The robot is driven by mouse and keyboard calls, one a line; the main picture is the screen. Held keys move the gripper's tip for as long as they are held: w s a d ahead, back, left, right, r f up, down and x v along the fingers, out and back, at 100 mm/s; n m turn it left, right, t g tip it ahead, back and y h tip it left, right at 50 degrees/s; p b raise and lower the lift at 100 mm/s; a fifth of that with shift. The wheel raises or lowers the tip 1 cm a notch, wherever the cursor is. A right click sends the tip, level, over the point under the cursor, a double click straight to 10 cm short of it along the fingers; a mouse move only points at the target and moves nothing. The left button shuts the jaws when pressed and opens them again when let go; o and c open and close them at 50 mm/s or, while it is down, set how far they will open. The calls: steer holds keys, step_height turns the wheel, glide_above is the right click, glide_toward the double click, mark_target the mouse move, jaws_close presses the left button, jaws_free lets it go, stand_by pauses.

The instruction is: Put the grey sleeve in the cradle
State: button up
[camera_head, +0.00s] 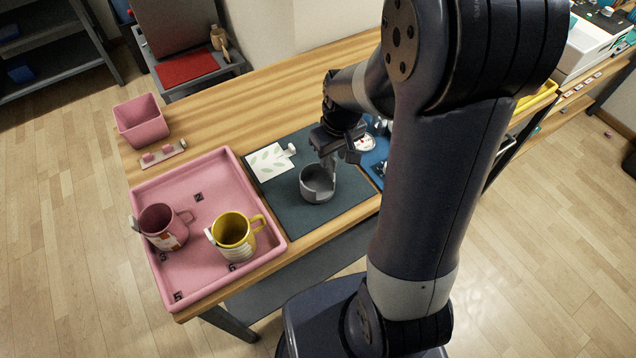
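The grey sleeve (317,186), a short round open-topped cup shape, stands upright on the dark green mat (285,203). My gripper (336,158) is directly above its far right rim, with its fingers pointing down. One finger appears to reach the sleeve's rim. I cannot tell whether the fingers touch or grip the wall, because the view is small and the fingers overlap. The cradle cannot be made out clearly; a blue fixture (374,160) right of the mat is partly hidden behind my arm.
A pink tray (221,188) at left holds a dark pink mug (161,226) and a yellow mug (233,236). A leaf-print sheet (269,162) lies on the mat's far left. A pink bin (141,121) stands at the far left. The wooden table behind the mat is clear.

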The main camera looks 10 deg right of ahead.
jaws_close()
stand_by(0.3)
stand_by(0.3)
